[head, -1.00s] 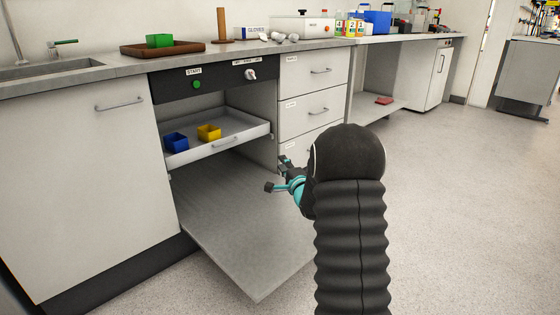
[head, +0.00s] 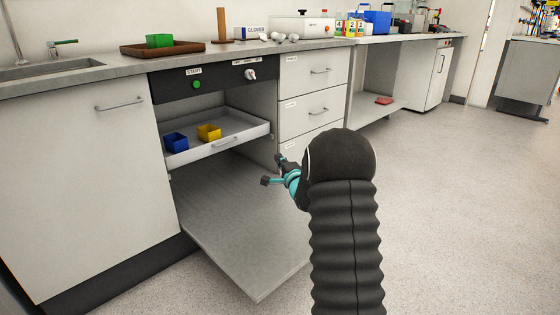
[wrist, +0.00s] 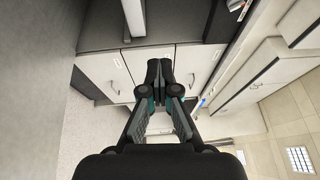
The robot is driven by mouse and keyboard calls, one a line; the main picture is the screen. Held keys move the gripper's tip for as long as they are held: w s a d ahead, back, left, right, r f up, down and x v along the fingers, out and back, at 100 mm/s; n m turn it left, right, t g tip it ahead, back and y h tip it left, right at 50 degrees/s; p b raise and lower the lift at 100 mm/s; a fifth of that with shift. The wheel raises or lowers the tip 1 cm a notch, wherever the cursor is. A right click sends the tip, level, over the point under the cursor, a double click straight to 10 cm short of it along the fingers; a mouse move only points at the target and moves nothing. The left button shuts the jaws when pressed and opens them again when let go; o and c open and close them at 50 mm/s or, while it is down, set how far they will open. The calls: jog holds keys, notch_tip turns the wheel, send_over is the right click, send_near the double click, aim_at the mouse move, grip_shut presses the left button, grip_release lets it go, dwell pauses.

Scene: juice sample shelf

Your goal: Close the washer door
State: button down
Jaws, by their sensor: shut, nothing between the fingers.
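The washer (head: 165,88) is built in under the counter. Its grey door (head: 235,225) is folded down open, slanting outward toward the floor. The washer's rack (head: 240,128) sits in the opening above the door, holding a blue bin (head: 176,142) and a yellow bin (head: 209,132). My gripper (head: 272,170) hangs above the right side of the door, apart from it, in front of the opening's right edge. In the wrist view my gripper (wrist: 160,68) has its fingertips together with nothing between them. My arm hides the door's right corner.
A green start button (head: 197,84) and a dial (head: 251,74) are on the panel above. Drawers (head: 310,105) stand to the right, a cupboard (head: 85,165) to the left. The floor (head: 470,190) at the right is clear.

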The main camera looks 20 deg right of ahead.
jog(key=c, duration=1.4)
grip_release()
jog(key=shift+c, duration=0.2)
jog(key=s, duration=1.2)
jog(key=shift+a+f, duration=0.3)
jog(key=shift+f, duration=0.05)
